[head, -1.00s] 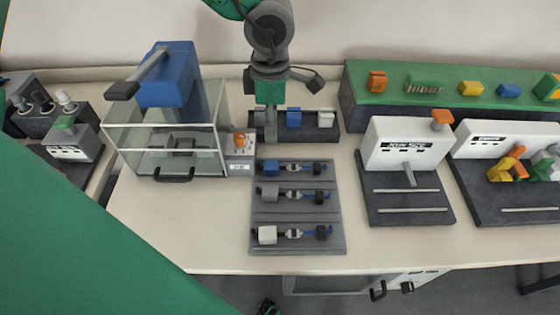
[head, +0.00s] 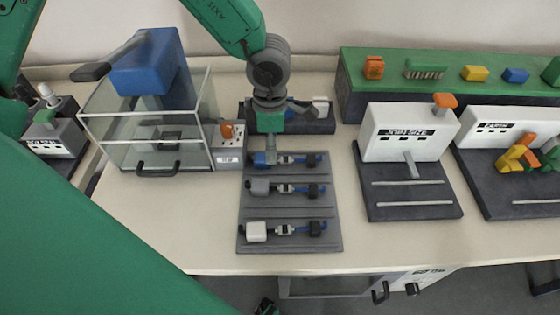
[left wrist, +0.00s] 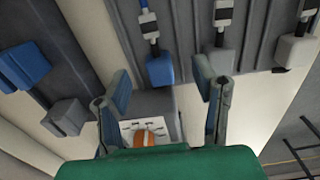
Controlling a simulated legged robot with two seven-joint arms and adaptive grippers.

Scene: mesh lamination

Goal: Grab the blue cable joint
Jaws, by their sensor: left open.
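The blue cable joint (head: 259,160) lies at the left end of the top row on the grey cable tray (head: 290,206). My left gripper (head: 270,156) hangs over that end and partly hides the joint. In the left wrist view the blue joint (left wrist: 160,69) shows beyond and between the two parted fingers of my left gripper (left wrist: 163,85). The fingers are open with nothing between them, and I cannot tell their exact height over the joint. My right gripper is not in view.
A grey joint (head: 259,187) and a white joint (head: 256,232) lie in the lower rows. A dark rack (head: 318,122) stands behind the tray. The glass-walled box with a blue top (head: 150,65) is at left, a white machine (head: 408,132) at right. Bare table lies in front.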

